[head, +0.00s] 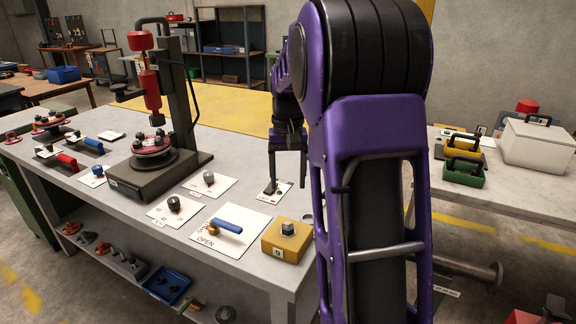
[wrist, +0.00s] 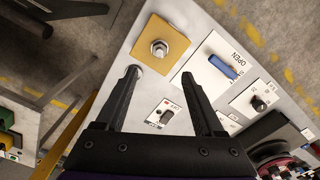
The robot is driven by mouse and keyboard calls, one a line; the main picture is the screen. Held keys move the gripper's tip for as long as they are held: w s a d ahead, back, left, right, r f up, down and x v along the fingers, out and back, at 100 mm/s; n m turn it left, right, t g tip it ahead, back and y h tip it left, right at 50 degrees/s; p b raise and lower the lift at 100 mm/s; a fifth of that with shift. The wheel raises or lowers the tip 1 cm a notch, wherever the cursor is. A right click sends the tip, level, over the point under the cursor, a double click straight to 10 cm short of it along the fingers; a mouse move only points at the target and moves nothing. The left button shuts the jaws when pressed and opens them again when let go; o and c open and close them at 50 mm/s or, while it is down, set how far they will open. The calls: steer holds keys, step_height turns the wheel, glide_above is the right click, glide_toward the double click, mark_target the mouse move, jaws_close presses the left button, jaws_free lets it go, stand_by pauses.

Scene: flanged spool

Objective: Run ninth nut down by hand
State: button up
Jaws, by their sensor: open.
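My gripper (head: 287,178) hangs open and empty above the right end of the workbench, fingers pointing down. In the wrist view its two black fingers (wrist: 160,74) stand apart with nothing between them. A grey hex nut or bolt head (head: 288,229) sits on a yellow block (head: 272,246) at the bench's front right corner; it shows beyond the fingertips in the wrist view (wrist: 159,47). A red flanged part with several dark nuts (head: 151,144) sits under a press; its red edge shows in the wrist view (wrist: 270,164). I cannot tell which nut is the ninth.
A blue handle (head: 228,227) lies on a white OPEN plate (head: 206,238). Black knobs (head: 174,203) and a switch plate (head: 284,189) are close by. The tall press (head: 178,95) stands behind the flanged part. A second table (head: 520,190) holds cases. The lower shelf is cluttered.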

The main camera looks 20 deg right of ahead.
steer(key=shift+r, duration=1.4)
